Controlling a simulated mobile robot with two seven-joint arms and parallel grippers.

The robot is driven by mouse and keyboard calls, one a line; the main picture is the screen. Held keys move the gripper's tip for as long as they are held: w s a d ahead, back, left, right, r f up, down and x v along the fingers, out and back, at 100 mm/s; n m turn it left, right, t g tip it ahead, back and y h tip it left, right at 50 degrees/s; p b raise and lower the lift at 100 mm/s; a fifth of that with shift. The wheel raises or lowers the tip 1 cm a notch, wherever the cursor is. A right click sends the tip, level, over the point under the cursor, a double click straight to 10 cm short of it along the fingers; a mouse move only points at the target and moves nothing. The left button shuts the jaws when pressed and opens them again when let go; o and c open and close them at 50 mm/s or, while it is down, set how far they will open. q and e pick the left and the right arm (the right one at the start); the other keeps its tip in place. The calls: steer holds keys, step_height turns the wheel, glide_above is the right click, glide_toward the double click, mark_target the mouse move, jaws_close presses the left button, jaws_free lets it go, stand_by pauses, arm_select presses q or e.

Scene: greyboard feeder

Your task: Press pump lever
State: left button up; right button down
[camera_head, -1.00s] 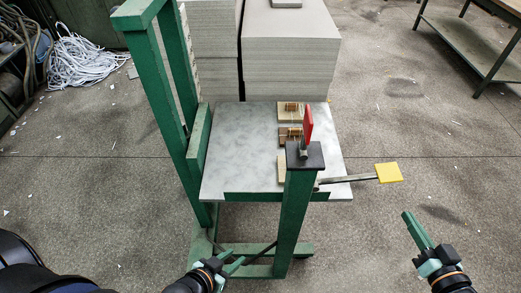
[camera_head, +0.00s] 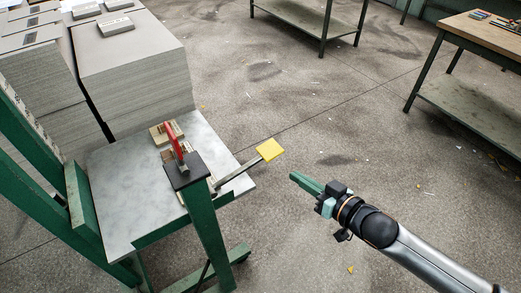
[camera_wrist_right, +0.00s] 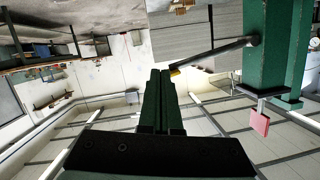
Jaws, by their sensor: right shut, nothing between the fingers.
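The pump lever is a thin grey bar (camera_head: 238,174) with a yellow pad (camera_head: 270,150) at its end, sticking out to the right from the green stand. My right gripper (camera_head: 293,177) is shut and empty, just right of and below the pad in the head view, with a visible gap. In the right wrist view the shut fingers (camera_wrist_right: 161,72) point toward the bar (camera_wrist_right: 212,54). Only a sliver of the yellow pad (camera_wrist_right: 175,71) shows beside the fingertips there; I cannot tell how far apart they are in depth. My left gripper is out of view.
The green post (camera_head: 208,235) carries a black plate and a red handle (camera_head: 175,143). The grey-white tabletop (camera_head: 115,185) holds small wooden pieces. Tall greyboard stacks (camera_head: 130,65) stand behind. A workbench (camera_head: 465,80) is at the upper right. The floor around my right arm is clear.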

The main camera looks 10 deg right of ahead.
step_height(320, 180, up, 10)
steer(key=s+a+n+t+h+b, duration=0.1)
steer(key=s+a+n+h+b, duration=0.1)
steer(key=n, duration=0.1)
steer(key=shift+a, duration=0.15)
steer(key=shift+w, duration=0.1)
